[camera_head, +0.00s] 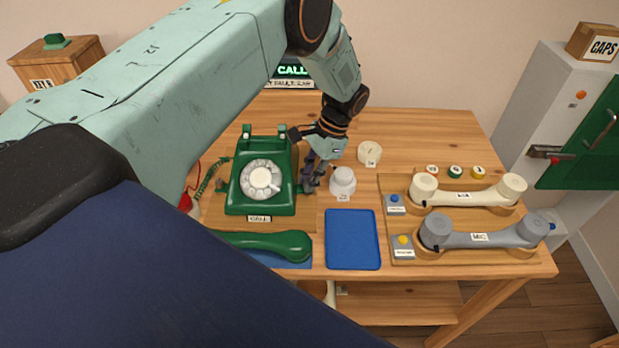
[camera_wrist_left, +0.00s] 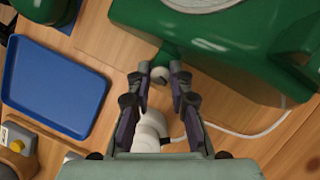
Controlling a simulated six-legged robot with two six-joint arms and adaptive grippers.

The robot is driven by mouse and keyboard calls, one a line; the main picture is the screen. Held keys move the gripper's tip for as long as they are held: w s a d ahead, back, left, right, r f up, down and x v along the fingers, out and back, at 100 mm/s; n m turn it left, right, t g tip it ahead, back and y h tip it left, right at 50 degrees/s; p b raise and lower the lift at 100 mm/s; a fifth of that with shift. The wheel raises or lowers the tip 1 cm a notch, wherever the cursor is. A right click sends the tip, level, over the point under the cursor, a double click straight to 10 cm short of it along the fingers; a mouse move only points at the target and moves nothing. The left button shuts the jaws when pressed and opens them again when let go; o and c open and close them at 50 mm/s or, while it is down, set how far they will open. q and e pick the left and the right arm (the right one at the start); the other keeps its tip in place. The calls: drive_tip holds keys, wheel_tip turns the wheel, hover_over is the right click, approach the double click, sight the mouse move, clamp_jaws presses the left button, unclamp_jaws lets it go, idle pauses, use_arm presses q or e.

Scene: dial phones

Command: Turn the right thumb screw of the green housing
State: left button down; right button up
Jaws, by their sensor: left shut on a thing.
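The green phone housing (camera_head: 258,202) with a white dial stands on the wooden table, left of the middle in the head view. In the left wrist view the green housing (camera_wrist_left: 225,35) fills the upper right. A small pale thumb screw (camera_wrist_left: 160,74) sticks out from its right side. My left gripper (camera_head: 308,187) reaches down at the housing's right side. In the left wrist view its fingertips (camera_wrist_left: 162,77) are on both sides of the screw head, shut on it. The screw is too small to make out in the head view. My right gripper is in neither view.
A white round piece (camera_head: 342,181) stands close to the right of my gripper. A blue tray (camera_head: 352,240) lies in front, and a green handset (camera_head: 265,245) lies before the housing. Cream (camera_head: 468,196) and grey (camera_head: 480,237) handsets rest on the right.

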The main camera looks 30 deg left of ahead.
use_arm(q)
drive_tip(key=c, duration=1.2)
unclamp_jaws()
